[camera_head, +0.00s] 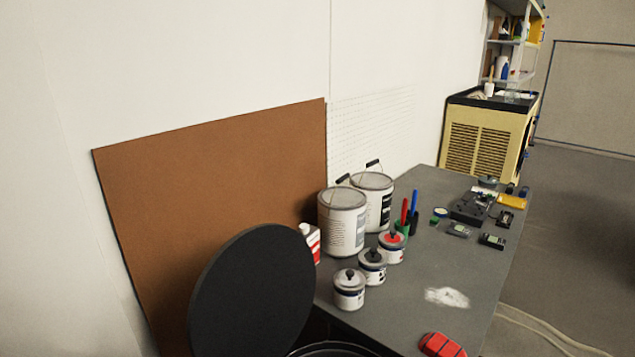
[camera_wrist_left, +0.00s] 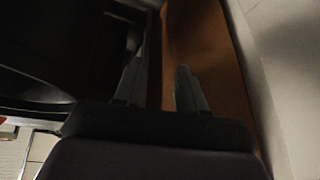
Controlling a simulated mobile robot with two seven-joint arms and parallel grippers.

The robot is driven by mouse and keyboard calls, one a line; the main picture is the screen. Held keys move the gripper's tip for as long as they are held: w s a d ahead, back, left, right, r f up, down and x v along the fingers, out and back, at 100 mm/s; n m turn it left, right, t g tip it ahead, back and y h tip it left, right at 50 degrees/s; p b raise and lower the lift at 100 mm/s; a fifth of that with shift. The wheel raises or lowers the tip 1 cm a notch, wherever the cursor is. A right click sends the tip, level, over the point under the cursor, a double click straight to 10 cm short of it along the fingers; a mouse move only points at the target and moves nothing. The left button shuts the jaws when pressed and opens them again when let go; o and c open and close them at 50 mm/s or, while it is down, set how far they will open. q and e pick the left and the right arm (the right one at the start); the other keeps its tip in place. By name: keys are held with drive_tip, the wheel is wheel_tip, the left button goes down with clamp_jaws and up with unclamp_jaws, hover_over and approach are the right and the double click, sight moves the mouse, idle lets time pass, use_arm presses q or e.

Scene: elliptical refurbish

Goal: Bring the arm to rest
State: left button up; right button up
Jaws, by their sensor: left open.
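My left gripper (camera_wrist_left: 158,80) shows in the left wrist view with its two fingers apart and nothing between them. Brown board and dark surfaces lie behind it, and the picture there is dim. No arm or gripper of mine can be made out in the head view. My right gripper is in neither view.
A grey table (camera_head: 410,285) holds two large paint cans (camera_head: 343,222), several small tins (camera_head: 349,290), a red object (camera_head: 441,345) and small devices. A black round disc (camera_head: 255,290) stands in front of a brown board (camera_head: 220,190). Open floor (camera_head: 580,240) lies right.

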use_arm(q)
drive_tip(key=s+d+f+n+t, duration=0.1)
drive_tip(key=s+d, duration=0.1)
drive_tip(key=s, duration=0.5)
drive_tip(key=s+d+f+t, duration=0.1)
drive_tip(key=s+d+t, duration=0.15)
drive_tip(key=s, duration=0.35)
drive_tip(key=s+d+r+t, duration=0.1)
drive_tip(key=s+r, duration=0.1)
drive_tip(key=s, duration=0.2)
drive_tip(key=s+d+r+n, duration=0.1)
drive_tip(key=s+r, duration=0.2)
drive_tip(key=s, duration=0.2)
drive_tip(key=shift+s+d+r+t+h, duration=0.15)
drive_tip(key=shift+s+d+t+h, duration=0.1)
drive_tip(key=shift+d+t+h, duration=0.15)
